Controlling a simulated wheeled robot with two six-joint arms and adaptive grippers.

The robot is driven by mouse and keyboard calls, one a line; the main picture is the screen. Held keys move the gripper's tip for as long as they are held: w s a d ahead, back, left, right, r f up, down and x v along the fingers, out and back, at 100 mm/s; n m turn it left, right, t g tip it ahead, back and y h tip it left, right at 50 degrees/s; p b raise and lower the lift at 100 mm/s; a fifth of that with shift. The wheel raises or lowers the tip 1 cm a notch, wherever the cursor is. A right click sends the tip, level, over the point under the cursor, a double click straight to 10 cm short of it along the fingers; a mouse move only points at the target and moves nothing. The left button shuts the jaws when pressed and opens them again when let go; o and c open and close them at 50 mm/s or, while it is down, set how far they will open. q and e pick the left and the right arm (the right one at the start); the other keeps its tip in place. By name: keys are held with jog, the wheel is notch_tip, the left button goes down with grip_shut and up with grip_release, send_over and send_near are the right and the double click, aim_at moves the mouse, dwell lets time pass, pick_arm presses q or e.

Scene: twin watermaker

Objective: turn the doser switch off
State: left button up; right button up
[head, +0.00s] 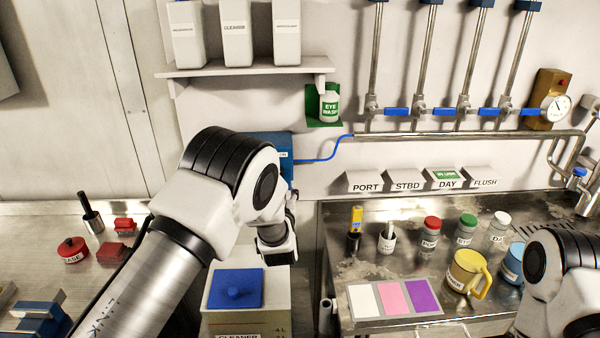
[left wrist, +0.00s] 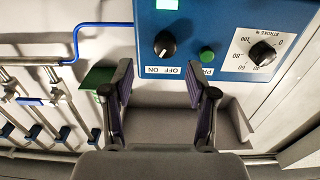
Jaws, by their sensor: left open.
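The doser is a blue box (head: 268,146) on the wall, largely hidden behind my left arm in the head view. In the left wrist view, which is upside down, its blue panel (left wrist: 215,45) fills the top right. The black switch knob (left wrist: 165,43) sits above a white ON/OFF label (left wrist: 171,71). Its pale mark appears to lean to the lower left, toward ON. My left gripper (left wrist: 160,88) is open and empty, its fingers pointing at the panel below the knob, apart from it. My right gripper is out of view; only its arm shows.
On the panel are a stroke dial (left wrist: 262,53), a green button (left wrist: 206,54) and a lit green display (left wrist: 166,4). A blue tube (head: 322,158) runs from the box. The eye wash bottle (head: 329,104) hangs nearby, under the shelf (head: 245,68). The cleaner tank (head: 270,302) stands below.

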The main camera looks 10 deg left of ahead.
pick_arm(q)
jog(key=p+x, duration=0.1)
jog(key=x, duration=0.5)
jog(key=shift+a+p, duration=0.25)
jog(key=shift+p, duration=0.15)
jog(key=shift+s+a, duration=0.1)
jog(key=shift+c, duration=1.4)
grip_shut()
jog(key=shift+f, duration=0.1)
